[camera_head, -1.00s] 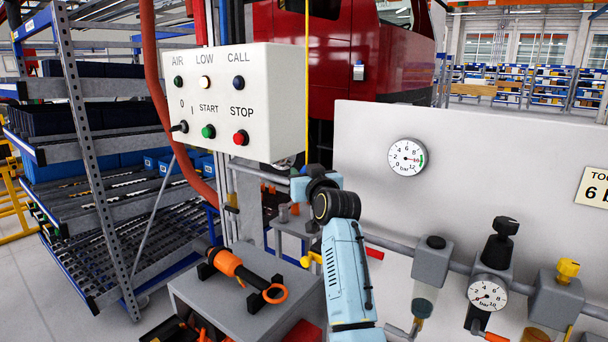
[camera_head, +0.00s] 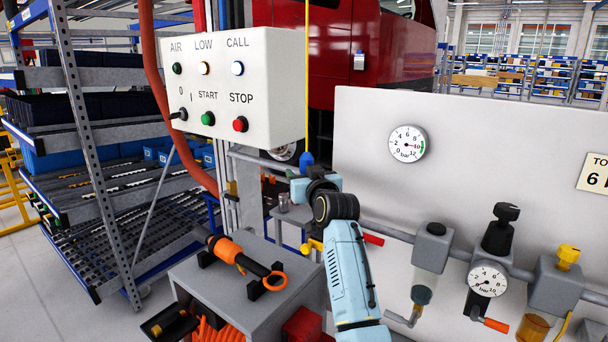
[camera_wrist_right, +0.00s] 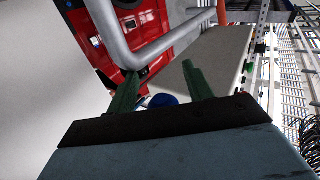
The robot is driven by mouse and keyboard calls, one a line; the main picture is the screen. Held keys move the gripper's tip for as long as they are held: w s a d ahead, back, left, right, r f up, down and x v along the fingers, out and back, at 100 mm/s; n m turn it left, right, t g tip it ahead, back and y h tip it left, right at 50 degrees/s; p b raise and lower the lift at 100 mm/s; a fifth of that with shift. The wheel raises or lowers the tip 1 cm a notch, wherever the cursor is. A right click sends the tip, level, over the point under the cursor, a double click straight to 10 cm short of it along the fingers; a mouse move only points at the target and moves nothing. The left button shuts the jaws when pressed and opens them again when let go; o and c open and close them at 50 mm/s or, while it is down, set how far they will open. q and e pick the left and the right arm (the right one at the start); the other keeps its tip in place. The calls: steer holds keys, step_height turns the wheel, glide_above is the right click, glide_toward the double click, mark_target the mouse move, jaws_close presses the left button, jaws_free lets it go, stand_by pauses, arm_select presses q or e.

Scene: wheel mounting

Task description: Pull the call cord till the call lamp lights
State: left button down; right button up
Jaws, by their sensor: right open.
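The yellow call cord (camera_head: 307,90) hangs down in front of the red vehicle, with a blue handle (camera_head: 307,160) at its lower end. In the right wrist view the green fingers (camera_wrist_right: 160,84) stand apart, and the blue handle (camera_wrist_right: 163,100) shows in the gap, partly hidden by the gripper body. My left gripper is out of view.
A white panel (camera_head: 480,150) with gauges and a pipe stands at right. An orange-handled tool (camera_head: 230,249) rests on a grey cabinet.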

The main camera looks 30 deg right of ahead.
steer(key=b+v, duration=0.1)
steer(key=v, duration=1.2)
steer(key=shift+s, duration=0.15)
steer(key=shift+a, duration=0.1)
